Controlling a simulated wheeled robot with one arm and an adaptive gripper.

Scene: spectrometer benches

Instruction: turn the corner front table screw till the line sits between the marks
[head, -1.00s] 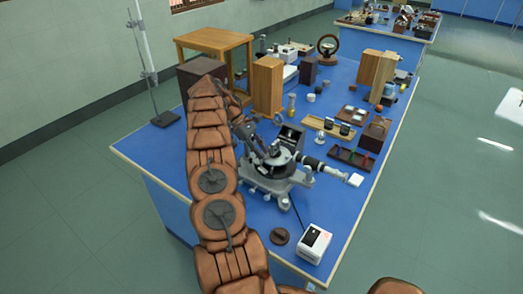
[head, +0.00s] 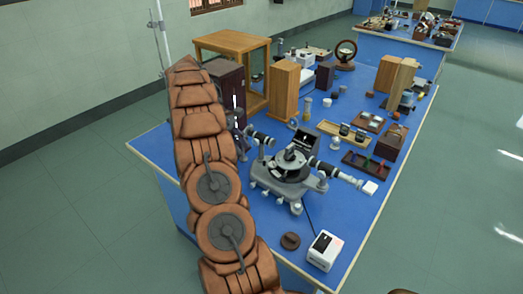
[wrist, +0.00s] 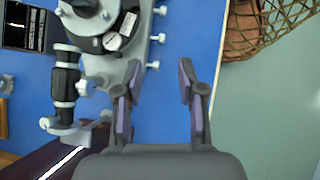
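The grey spectrometer (head: 284,178) stands on the blue bench in the head view, with a dark round table (head: 291,163) on top. Part of it shows at the upper left of the wrist view, where a small pale disc (wrist: 113,42) sits beside the dark round part. Pale screw knobs (wrist: 158,38) stick out along its edge. I cannot tell which is the corner front table screw, and no line between marks is readable. My gripper (wrist: 156,88) is open and empty over the blue bench, its left finger close beside the spectrometer; contact is unclear.
A white box (head: 324,251) and a dark round knob-like piece (head: 290,241) lie near the front bench edge. A dark wooden box (head: 227,88) and wooden blocks (head: 284,90) stand behind. The bench's edge runs just right of my gripper in the wrist view.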

